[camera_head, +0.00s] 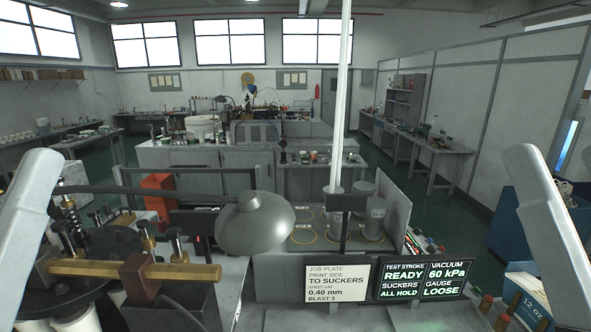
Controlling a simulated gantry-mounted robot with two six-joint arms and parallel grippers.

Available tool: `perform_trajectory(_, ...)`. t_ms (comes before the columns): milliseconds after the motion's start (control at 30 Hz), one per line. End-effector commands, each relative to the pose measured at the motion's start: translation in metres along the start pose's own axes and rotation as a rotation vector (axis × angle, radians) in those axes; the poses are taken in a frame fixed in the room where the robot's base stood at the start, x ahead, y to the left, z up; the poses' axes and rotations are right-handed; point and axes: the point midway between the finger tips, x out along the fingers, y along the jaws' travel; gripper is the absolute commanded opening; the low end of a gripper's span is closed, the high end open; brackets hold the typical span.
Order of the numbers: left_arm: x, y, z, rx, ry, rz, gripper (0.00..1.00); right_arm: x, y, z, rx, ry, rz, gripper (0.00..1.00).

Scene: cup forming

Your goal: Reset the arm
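My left arm (30,215) shows as a pale grey link at the left edge. My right arm (555,235) shows as a matching link at the right edge. Both links slant outward and run out of the picture at the lower corners. Neither gripper shows, so I cannot see whether either holds anything. A job plate sign (323,280) reads "print side to suckers". Beside it, a dark status display (428,279) reads test stroke ready, vacuum 60 kPa, suckers all hold and gauge loose.
A machine with a brass bar (140,270) fills the lower left. A grey lamp-like dome (255,223) hangs at centre. Behind the signs is a tray with ringed places (302,237) and grey cups (375,218). A box marked 12 oz (530,305) is at lower right.

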Motion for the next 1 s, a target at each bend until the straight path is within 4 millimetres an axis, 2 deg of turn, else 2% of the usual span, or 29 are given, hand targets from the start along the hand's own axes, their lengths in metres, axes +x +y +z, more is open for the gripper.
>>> perform_trajectory(33,0.033,0.0,-0.033,0.0,0.005,0.0,0.79,0.033,-0.001,-0.034,-0.004,0.011,-0.001,0.74)
perform_trajectory(200,0.079,0.0,-0.076,0.0,0.008,0.0,0.79,0.079,-0.001,-0.076,-0.005,0.01,-0.003,0.74)
perform_trajectory(333,0.107,0.0,-0.102,0.0,0.007,0.0,0.79,0.107,-0.002,-0.102,-0.006,0.01,-0.003,0.74)
perform_trajectory(467,0.118,0.0,-0.112,0.0,0.007,0.0,0.79,0.117,-0.002,-0.112,-0.006,0.009,-0.004,0.74)
perform_trajectory(667,0.112,0.0,-0.106,0.0,0.006,0.0,0.79,0.112,-0.002,-0.106,-0.006,0.009,-0.004,0.74)
perform_trajectory(767,0.098,0.0,-0.094,0.0,0.006,0.0,0.79,0.098,-0.002,-0.094,-0.006,0.009,-0.004,0.74)
perform_trajectory(867,0.073,0.0,-0.07,0.0,0.006,0.0,0.79,0.073,-0.002,-0.07,-0.006,0.009,-0.004,0.74)
perform_trajectory(1000,0.026,0.0,-0.026,0.0,0.006,0.0,0.79,0.026,-0.001,-0.026,-0.006,0.009,-0.004,0.74)
